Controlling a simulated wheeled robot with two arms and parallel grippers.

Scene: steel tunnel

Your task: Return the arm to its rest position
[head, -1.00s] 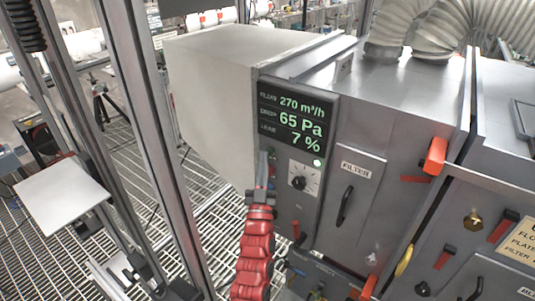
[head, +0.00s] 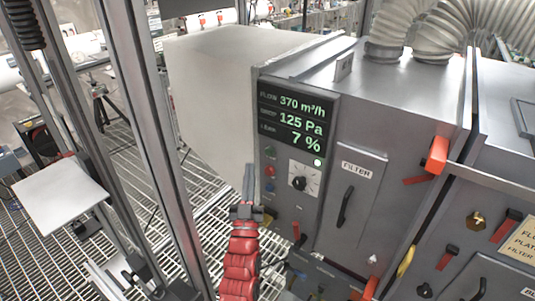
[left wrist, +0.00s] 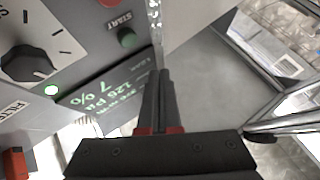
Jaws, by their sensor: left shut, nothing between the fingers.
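My left gripper (head: 250,168) points up at the left edge of the filter unit's control panel, on the end of my red arm. Its fingers are together with nothing between them. In the left wrist view the closed fingers (left wrist: 158,76) are beside the panel, near the green START button (left wrist: 127,38). In the head view the green button (head: 270,152) and red button (head: 270,171) show clear, right of the fingertips. The display (head: 297,122) reads 370 m³/h, 125 Pa and 7 %. A dial (head: 299,183) sits below it with a lit green lamp (head: 317,162). My right gripper is out of view.
A metal post (head: 150,130) stands left of my arm. The filter door (head: 353,200) with its black handle is right of the panel. Red levers (head: 437,155) stick out farther right. Open grating floor (head: 205,195) shows between post and unit.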

